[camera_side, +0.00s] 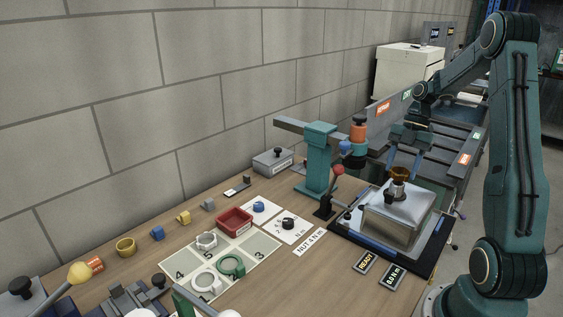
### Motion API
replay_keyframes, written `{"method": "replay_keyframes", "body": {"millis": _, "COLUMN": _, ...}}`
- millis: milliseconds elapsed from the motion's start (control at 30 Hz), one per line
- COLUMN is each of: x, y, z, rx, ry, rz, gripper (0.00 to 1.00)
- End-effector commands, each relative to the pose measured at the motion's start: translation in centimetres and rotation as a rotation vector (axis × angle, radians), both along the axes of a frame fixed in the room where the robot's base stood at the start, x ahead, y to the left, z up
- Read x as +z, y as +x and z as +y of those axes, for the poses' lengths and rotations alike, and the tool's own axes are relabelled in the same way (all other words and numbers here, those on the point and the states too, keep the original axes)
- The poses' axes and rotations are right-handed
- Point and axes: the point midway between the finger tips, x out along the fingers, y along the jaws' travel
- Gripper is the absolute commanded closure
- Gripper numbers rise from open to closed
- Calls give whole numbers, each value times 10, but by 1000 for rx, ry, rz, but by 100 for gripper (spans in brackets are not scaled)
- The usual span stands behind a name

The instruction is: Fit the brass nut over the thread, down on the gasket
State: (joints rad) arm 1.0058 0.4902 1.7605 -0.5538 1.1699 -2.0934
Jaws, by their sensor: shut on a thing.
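A steel sink body (412,213) sits on the black fixture at the right. A short grey threaded stub (398,188) stands up from its top, with a dark ring low around it that may be the gasket. The brass nut (400,172) is at the top of the stub. My gripper (402,158) is right above it, pointing down and shut on the nut. The fingers are small and dark here, and I cannot tell how far the nut is around the thread.
A teal post (318,160) with a grey beam and a red-knobbed lever (327,195) stand left of the sink. A numbered board (190,268) holds white and green rings.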

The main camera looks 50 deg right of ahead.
Motion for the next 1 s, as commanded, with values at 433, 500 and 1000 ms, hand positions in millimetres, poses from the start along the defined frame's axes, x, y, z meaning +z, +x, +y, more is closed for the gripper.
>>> {"method": "replay_keyframes", "body": {"millis": 433, "x": -3, "y": 0, "z": -1, "rx": 0, "ry": 0, "rz": 0, "gripper": 73}}
{"method": "replay_keyframes", "body": {"millis": 500, "x": -4, "y": 0, "z": -1, "rx": 1, "ry": 0, "rz": 0, "gripper": 73}}
{"method": "replay_keyframes", "body": {"millis": 1000, "x": -6, "y": 0, "z": -1, "rx": 1, "ry": 0, "rz": 0, "gripper": 73}}
